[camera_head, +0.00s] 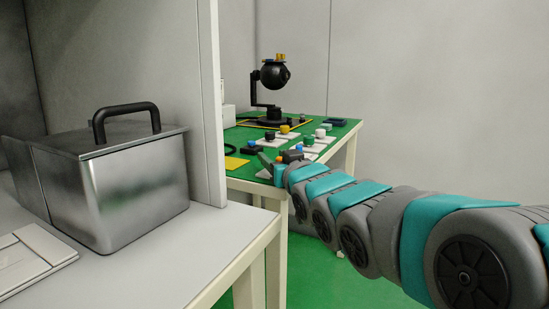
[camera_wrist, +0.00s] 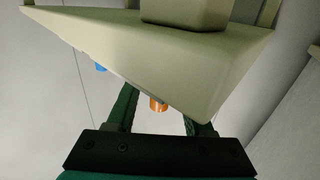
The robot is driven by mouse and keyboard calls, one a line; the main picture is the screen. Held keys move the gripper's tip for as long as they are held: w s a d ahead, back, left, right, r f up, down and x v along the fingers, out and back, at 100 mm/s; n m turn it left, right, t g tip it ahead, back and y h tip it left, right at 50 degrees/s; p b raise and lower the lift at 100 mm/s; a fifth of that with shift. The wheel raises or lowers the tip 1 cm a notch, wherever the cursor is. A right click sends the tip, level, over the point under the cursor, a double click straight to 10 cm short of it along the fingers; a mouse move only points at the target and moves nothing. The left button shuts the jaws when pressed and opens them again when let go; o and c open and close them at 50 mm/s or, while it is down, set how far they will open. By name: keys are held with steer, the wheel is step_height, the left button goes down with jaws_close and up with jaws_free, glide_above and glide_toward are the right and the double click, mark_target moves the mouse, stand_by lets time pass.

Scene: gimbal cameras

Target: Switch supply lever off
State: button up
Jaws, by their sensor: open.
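No supply lever can be clearly picked out. In the head view, a green-topped table (camera_head: 334,146) carries a black gimbal camera (camera_head: 273,74) and several small coloured knobs or blocks on pale plates. My gripper (camera_head: 277,160) is at the table's near edge. In the wrist view my gripper (camera_wrist: 160,108) is open, with green fingers. An orange cylinder (camera_wrist: 158,104) shows between the fingers, apparently beyond them. A blue piece (camera_wrist: 101,68) is left of it, partly hidden by the beige table edge (camera_wrist: 190,75).
A grey workbench (camera_head: 185,250) with a metal box (camera_head: 120,185) with a black handle fills the left. A pale upright panel (camera_head: 209,100) stands between it and the green-topped table. Green floor (camera_head: 310,270) shows below. The beige table corner lies close to my gripper.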

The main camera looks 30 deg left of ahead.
steer(key=v, duration=0.6)
steer(key=shift+s+d+r, duration=0.1)
steer(key=shift+s+d, duration=0.05)
steer(key=shift+d, duration=0.1)
steer(key=shift+s+d, duration=0.35)
steer(key=shift+d, duration=0.05)
